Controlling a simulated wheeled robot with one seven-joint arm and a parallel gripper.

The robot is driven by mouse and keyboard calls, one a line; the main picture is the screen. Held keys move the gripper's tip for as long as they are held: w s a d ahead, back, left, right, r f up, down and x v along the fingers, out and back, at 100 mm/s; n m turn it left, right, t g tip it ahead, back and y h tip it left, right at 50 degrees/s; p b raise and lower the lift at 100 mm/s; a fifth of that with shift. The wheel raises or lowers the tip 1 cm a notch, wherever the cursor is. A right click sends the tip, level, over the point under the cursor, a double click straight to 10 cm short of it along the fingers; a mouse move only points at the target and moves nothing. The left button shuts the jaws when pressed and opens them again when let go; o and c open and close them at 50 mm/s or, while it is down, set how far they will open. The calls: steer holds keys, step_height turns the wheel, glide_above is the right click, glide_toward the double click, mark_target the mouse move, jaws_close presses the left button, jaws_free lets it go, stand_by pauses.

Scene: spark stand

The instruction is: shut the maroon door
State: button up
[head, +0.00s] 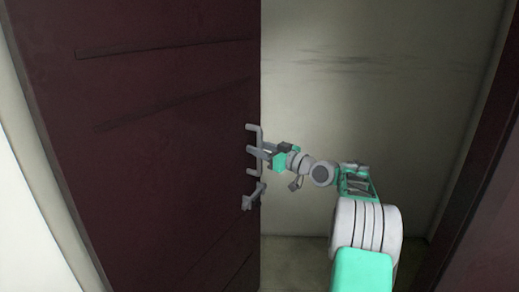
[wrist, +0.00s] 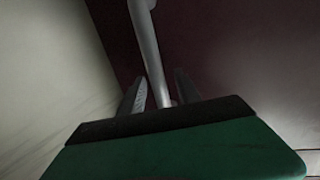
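The maroon door (head: 150,150) fills the left half of the head view and stands open, with a bare passage to its right. A grey bar handle (head: 260,165) is on its right edge. My gripper (head: 262,152) is at this handle. In the wrist view the handle bar (wrist: 150,55) runs down between the two fingers of my gripper (wrist: 159,90). A finger stands on each side of the bar, with a gap visible on the right, so the fingers look open around it. Contact cannot be told.
A pale wall (head: 365,120) with dark smudges lies beyond the opening. A dark maroon frame (head: 480,190) stands at the right. A second grey fitting (head: 253,196) sits low on the door's edge. The floor (head: 300,262) in the opening looks clear.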

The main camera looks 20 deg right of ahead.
jaws_close()
stand_by(0.4)
stand_by(1.0)
